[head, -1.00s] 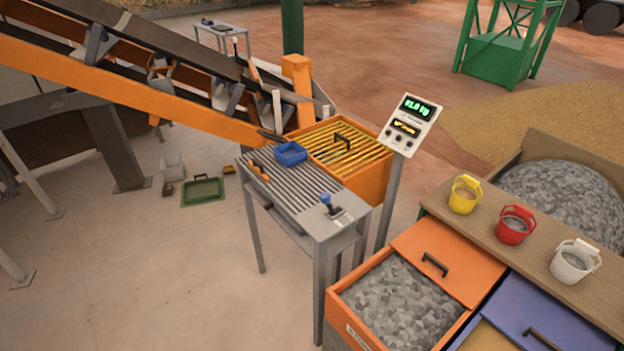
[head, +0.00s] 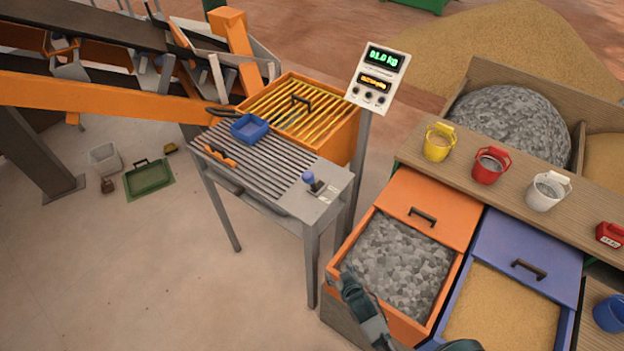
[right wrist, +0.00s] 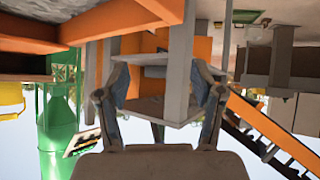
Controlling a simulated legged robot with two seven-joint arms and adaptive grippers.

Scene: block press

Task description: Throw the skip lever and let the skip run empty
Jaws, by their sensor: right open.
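A small lever with a blue knob (head: 308,178) stands upright on the right end of the grey slatted table (head: 282,196). An orange hopper (head: 344,137) with a yellow grate and black handle sits behind the table. I cannot tell which part is the skip. My right gripper (head: 349,275) is at the front left edge of the open gravel drawer, below and to the right of the lever and apart from it. In the right wrist view my right gripper (right wrist: 163,92) has its fingers spread with nothing between them. My left gripper is out of view.
A display post (head: 380,80) stands behind the table. A blue tray (head: 249,128) and an orange-handled tool (head: 221,157) lie on the slats. The orange gravel drawer (head: 395,262) and a sand drawer (head: 502,318) are on the right, below a shelf with buckets.

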